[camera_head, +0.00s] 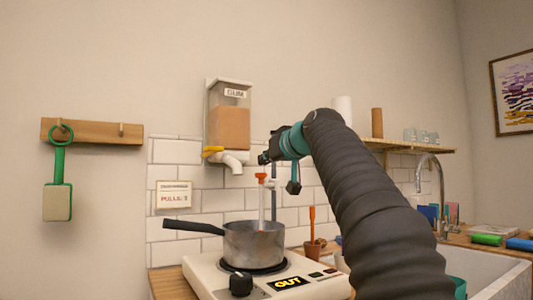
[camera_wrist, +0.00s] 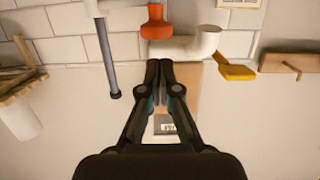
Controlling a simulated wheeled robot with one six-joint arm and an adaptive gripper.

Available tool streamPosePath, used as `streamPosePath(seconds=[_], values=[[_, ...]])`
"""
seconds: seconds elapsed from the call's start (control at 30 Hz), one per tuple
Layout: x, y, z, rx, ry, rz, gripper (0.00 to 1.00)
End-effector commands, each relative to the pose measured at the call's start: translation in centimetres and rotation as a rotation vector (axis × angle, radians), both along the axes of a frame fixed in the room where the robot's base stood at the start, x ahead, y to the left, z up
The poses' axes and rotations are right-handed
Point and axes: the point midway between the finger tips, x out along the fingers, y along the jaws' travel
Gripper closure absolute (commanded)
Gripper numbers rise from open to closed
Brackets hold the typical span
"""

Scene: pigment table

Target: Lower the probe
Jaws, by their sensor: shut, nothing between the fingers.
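The probe (camera_head: 262,195) has an orange-red cap and a pale upright stem, above the pot (camera_head: 255,245) on the hotplate (camera_head: 208,276). I cannot tell whether its lower end is inside the pot. In the wrist view only its orange cap (camera_wrist: 155,22) shows clearly, beyond the fingertips and apart from them in the picture. My gripper (camera_head: 263,159) is just above the cap in the head view. In the wrist view my gripper (camera_wrist: 166,65) has its two fingers together and nothing between them.
The gum dispenser (camera_head: 230,128) hangs left of my gripper, with a white spout (camera_wrist: 205,40) and yellow lever (camera_wrist: 236,71) close by. A dark rod (camera_wrist: 107,60) stands beside the probe. The pot handle (camera_head: 193,227) points left. A brush pot (camera_head: 312,247) is at right.

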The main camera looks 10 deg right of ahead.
Motion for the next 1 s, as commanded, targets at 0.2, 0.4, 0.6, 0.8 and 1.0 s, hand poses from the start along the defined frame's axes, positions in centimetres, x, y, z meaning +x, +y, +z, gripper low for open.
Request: streamPosePath(seconds=[0.2,0.4,0.6,0.8,1.0], values=[[0.0,0.0,-1.6,-0.001,0.000,0.000,1.00],[0.1,0.0,-1.6,-0.001,0.000,0.000,1.00],[0.1,0.0,-1.8,0.000,0.001,0.000,1.00],[0.1,0.0,-3.9,0.000,0.002,0.000,1.00],[0.1,0.0,-6.2,0.000,0.002,0.000,1.00]])
